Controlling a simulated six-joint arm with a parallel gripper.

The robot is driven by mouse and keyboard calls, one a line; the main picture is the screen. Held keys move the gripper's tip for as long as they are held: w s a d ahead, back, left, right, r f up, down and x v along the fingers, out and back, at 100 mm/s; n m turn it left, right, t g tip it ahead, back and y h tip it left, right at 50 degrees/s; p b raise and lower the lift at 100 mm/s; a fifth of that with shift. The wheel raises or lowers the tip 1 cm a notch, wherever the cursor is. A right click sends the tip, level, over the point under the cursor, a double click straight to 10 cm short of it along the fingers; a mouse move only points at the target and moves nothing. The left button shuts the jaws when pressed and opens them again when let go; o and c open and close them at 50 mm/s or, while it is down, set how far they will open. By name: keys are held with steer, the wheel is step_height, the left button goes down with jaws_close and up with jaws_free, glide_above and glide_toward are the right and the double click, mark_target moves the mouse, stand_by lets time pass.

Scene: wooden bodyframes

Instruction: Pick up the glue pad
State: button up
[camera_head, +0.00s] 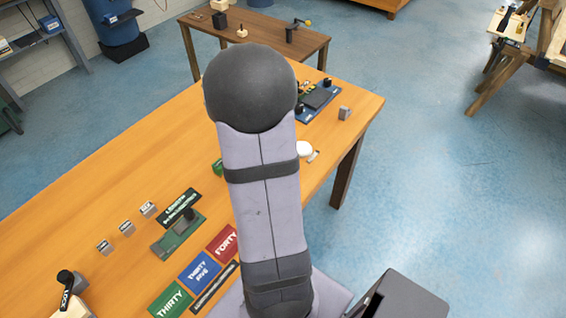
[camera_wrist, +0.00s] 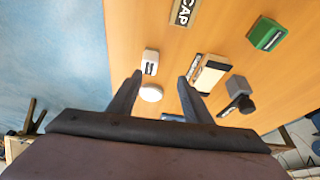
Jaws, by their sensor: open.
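My gripper (camera_wrist: 160,77) shows in the wrist view with its two fingers apart and nothing held between them. A white round disc (camera_wrist: 151,93) lies below, between the fingers and near the left one. A small pale block with dark marks (camera_wrist: 150,62) lies just beyond the left fingertip. No readable label tells me which of these is the glue pad. In the head view my arm hides the gripper; a white round thing (camera_head: 304,148) shows at the arm's right edge.
The wooden table (camera_head: 130,180) carries labelled mats and small blocks at left. A blue tray (camera_head: 319,101) stands at the far end.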

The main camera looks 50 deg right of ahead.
steer(key=shift+m, duration=0.4)
steer(key=shift+s+d+f, duration=0.3)
steer(key=shift+d+f, duration=0.15)
steer(key=shift+f, duration=0.7)
steer(key=shift+s+d+f, duration=0.35)
steer(key=shift+d+f, duration=0.05)
steer(key=shift+f, duration=0.75)
steer(key=shift+s+d+f, duration=0.3)
steer(key=shift+d+f, duration=0.15)
steer(key=shift+f, duration=0.7)
steer(key=shift+c, duration=0.6)
steer(key=c, duration=1)
